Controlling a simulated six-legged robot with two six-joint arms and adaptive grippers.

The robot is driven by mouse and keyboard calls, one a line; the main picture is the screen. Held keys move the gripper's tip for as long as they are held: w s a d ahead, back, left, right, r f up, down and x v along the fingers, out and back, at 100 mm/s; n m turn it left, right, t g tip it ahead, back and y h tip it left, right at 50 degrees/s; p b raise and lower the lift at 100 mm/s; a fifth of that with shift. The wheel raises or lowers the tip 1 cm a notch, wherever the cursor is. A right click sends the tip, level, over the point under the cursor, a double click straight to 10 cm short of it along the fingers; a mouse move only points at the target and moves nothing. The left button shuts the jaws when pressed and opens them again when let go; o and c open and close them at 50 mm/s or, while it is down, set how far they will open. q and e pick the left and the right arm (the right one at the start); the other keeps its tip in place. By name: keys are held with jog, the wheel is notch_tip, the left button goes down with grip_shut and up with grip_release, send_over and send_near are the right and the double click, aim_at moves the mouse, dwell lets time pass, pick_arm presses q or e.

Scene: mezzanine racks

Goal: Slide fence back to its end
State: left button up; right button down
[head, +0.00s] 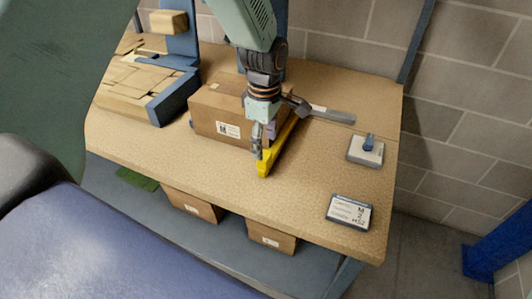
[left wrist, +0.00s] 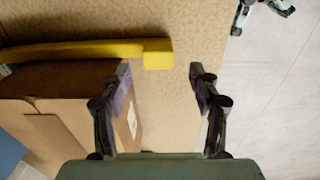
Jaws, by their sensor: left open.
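The yellow fence (head: 276,151) lies on the tan bench top, along the right side of a cardboard carton (head: 217,112). Its near end is a thicker yellow block, which shows in the left wrist view (left wrist: 157,54) just beyond the fingertips. My left gripper (head: 265,141) points down over the fence near that end. In the left wrist view the left gripper (left wrist: 158,75) is open, its fingers apart with nothing between them. The carton (left wrist: 75,105) is close to one finger there. The fence's far part is partly hidden by my gripper.
A grey rail (head: 335,116) lies behind the fence. A small device with a blue knob (head: 366,150) and a labelled box (head: 349,211) sit on the right of the bench (head: 310,168). A blue-edged stand with cardboard (head: 176,97) is at left. Cartons (head: 193,205) sit below.

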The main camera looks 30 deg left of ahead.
aim_at(265, 153)
pick_arm(q)
jog(key=shift+s+d+f, duration=0.1)
jog(key=shift+s+f, duration=0.15)
jog(key=shift+f, duration=0.4)
jog(key=shift+s+f, duration=0.2)
jog(key=shift+f, duration=0.4)
jog(key=f, duration=0.1)
jog(key=w+f, duration=0.1)
jog(key=f, duration=0.1)
jog(key=shift+w+a+f, duration=0.2)
jog(key=shift+w+a, duration=0.05)
jog(key=shift+w, duration=0.1)
jog(key=shift+s+d+r, duration=0.2)
jog(key=shift+s+r, duration=0.3)
jog(key=shift+s, duration=0.2)
jog(key=shift+c, duration=1.2)
jog(key=shift+w+a+f, duration=0.2)
jog(key=shift+w+f, duration=0.25)
jog(key=shift+w, duration=0.2)
jog(key=c, duration=0.4)
jog(key=shift+s+d+r, duration=0.1)
jog(key=shift+s+r, duration=0.15)
jog(key=c, duration=0.4)
grip_shut()
pick_arm(e)
jog(key=shift+s+a, duration=0.1)
